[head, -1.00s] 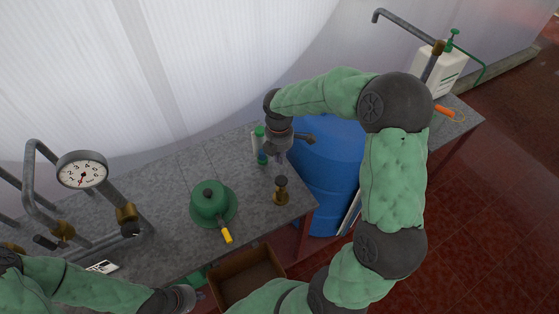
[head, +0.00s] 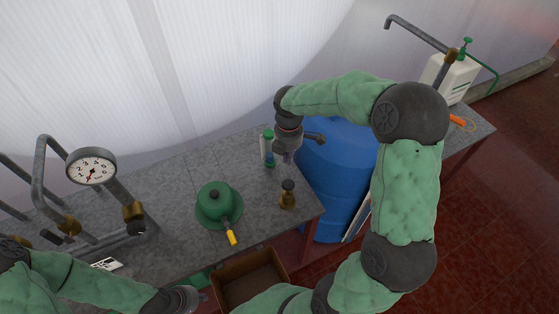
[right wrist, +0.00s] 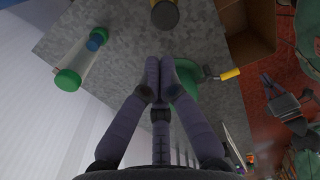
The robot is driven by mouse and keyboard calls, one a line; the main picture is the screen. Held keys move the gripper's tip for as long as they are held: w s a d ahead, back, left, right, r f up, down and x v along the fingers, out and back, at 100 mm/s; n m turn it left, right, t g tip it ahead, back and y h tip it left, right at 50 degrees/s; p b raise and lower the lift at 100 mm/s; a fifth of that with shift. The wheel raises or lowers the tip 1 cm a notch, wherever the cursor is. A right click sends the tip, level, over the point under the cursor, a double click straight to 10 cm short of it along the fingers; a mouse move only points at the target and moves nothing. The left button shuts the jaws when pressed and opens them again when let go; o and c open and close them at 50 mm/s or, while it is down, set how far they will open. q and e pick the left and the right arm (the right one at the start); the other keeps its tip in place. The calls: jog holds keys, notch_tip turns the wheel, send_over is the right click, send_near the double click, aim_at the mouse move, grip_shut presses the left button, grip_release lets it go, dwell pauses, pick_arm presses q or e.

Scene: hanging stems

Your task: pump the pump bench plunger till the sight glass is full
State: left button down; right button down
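A green domed fixture (head: 219,204) with a yellow-ended handle (head: 232,239) sits on the grey bench. A brass piece with a dark round knob (head: 288,193) stands to its right; it also shows in the right wrist view (right wrist: 165,13). I cannot tell for sure which is the plunger. A clear tube with a green cap (head: 267,146), perhaps the sight glass, stands behind; it shows larger in the right wrist view (right wrist: 82,65). Its fill is unclear. My right gripper (right wrist: 160,75) has its fingers together, empty, above the bench beside the tube. My left gripper (head: 200,297) is low at the front edge, its fingers unclear.
A pressure gauge (head: 91,166) on grey pipes stands at the left. A brown open box (head: 249,279) is below the front edge. A blue barrel (head: 335,180) stands right of the bench. A white tank (head: 450,78) with a green top is farther right. Bare bench lies behind the green fixture.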

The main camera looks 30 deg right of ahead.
aim_at(287, 182)
jog(key=r, duration=0.2)
jog(key=shift+w+d+r+b, duration=0.1)
jog(key=shift+d+r+b, duration=0.1)
jog(key=shift+r+b, duration=0.1)
jog(key=shift+f, duration=0.1)
notch_tip(287, 182, down, 14)
jog(key=shift+a+r+b, duration=0.1)
jog(key=shift+b, duration=0.35)
dwell(0.3)
